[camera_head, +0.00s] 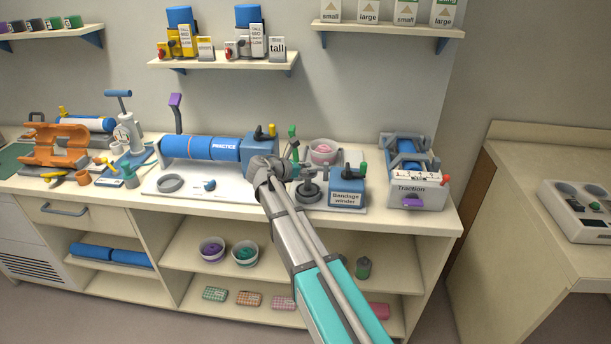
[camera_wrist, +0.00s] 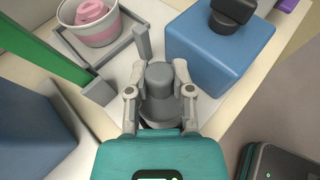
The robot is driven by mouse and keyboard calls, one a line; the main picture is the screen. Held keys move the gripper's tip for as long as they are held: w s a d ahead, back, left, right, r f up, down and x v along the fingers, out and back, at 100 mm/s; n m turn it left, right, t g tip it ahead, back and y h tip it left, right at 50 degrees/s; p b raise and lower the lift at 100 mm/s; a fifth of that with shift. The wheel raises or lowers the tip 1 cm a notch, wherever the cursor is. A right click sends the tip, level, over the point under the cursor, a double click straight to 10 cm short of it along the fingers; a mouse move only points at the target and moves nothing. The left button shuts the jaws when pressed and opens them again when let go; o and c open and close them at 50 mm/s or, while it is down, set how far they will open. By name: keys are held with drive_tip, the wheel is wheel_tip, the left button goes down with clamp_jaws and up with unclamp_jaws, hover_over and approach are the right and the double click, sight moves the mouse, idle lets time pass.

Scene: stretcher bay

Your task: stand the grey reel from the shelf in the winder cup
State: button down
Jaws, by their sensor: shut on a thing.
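My gripper (camera_wrist: 160,72) is shut on the grey reel (camera_wrist: 160,82), whose rounded grey body shows between the two fingers in the wrist view. In the head view my gripper (camera_head: 292,170) is over the counter, just left of the blue bandage winder (camera_head: 347,186). The winder's blue box (camera_wrist: 215,50) also shows in the wrist view, beside the reel and apart from the fingers. A dark grey round part (camera_head: 309,194) sits low beside the winder, below my gripper. My gripper hides part of it, and I cannot tell whether the reel touches or sits in the cup.
A white bowl with a pink roll (camera_head: 323,152) stands behind the winder. A green-topped lever (camera_head: 292,132) rises close to my gripper. The blue practice roller (camera_head: 205,147) is to the left, and the traction unit (camera_head: 412,188) is to the right. Lower shelves hold bowls and packets.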

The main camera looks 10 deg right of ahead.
drive_tip(key=shift+f, duration=0.45)
drive_tip(key=shift+f+b, duration=0.3)
drive_tip(key=shift+b, duration=0.2)
drive_tip(key=c, duration=0.5)
unclamp_jaws()
drive_tip(key=shift+r, duration=0.15)
drive_tip(key=shift+r+p, duration=0.3)
drive_tip(key=shift+p, duration=0.15)
drive_tip(key=p+v, duration=0.4)
drive_tip(key=v, duration=0.8)
drive_tip(key=shift+f, duration=0.15)
